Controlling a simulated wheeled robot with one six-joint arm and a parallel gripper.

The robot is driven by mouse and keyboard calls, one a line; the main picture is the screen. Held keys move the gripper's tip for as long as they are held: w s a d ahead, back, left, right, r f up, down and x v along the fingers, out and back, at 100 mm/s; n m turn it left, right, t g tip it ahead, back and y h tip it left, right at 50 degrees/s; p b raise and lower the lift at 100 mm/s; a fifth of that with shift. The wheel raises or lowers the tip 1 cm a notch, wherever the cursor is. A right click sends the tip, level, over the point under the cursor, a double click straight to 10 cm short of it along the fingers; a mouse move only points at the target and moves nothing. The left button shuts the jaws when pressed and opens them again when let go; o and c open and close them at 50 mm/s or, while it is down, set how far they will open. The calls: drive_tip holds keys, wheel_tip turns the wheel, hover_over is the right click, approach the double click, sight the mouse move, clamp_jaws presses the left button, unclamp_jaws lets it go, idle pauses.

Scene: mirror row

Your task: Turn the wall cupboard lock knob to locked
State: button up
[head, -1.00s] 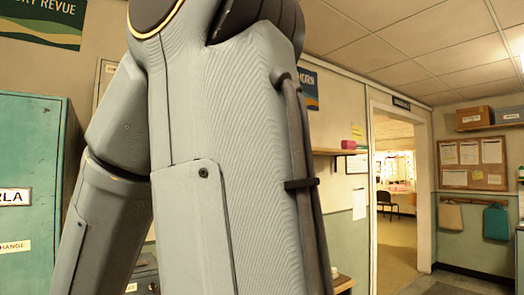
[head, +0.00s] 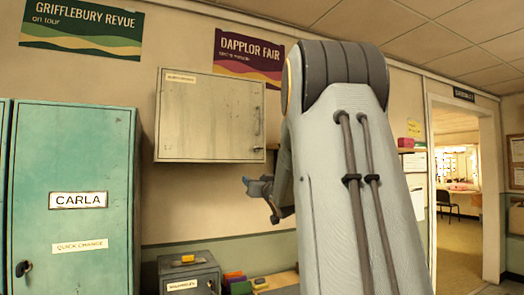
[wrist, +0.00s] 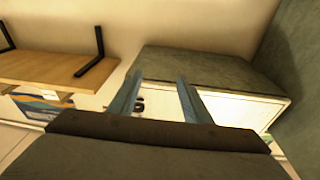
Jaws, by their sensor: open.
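The wall cupboard (head: 205,118) is a cream box with a shut door, mounted on the wall in the head view. A slim handle (head: 257,121) is on the right side of its door. I cannot make out the lock knob or its setting clearly. My gripper (head: 247,182) is below and right of the cupboard, apart from it, with its fingers toward the left. In the wrist view my gripper (wrist: 156,84) has its two bluish fingers spread and empty. A box with a grey face and cream front (wrist: 245,107), likely the cupboard, lies beyond them; small dark marks show between the fingers.
A teal locker (head: 75,190) marked CARLA stands at the left. A grey box (head: 189,272) is below the cupboard, beside several coloured items. A wooden shelf (wrist: 60,72) with black brackets shows in the wrist view. A doorway (head: 460,190) is at the right.

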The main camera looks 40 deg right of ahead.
drive_tip(key=s+d+r+n+t, duration=0.1)
drive_tip(key=d+r, duration=0.1)
drive_tip(key=r, duration=0.2)
drive_tip(key=s+d+r+t, duration=0.2)
drive_tip(key=d+r, duration=0.1)
drive_tip(key=r, duration=0.2)
drive_tip(key=p+x, duration=0.4)
drive_tip(key=x, duration=0.3)
drive_tip(key=shift+w+a+f, duration=0.15)
drive_tip(key=shift+w+a, duration=0.05)
drive_tip(key=shift+w, duration=0.35)
drive_tip(key=c, duration=1.1)
drive_tip(key=shift+y, duration=0.4)
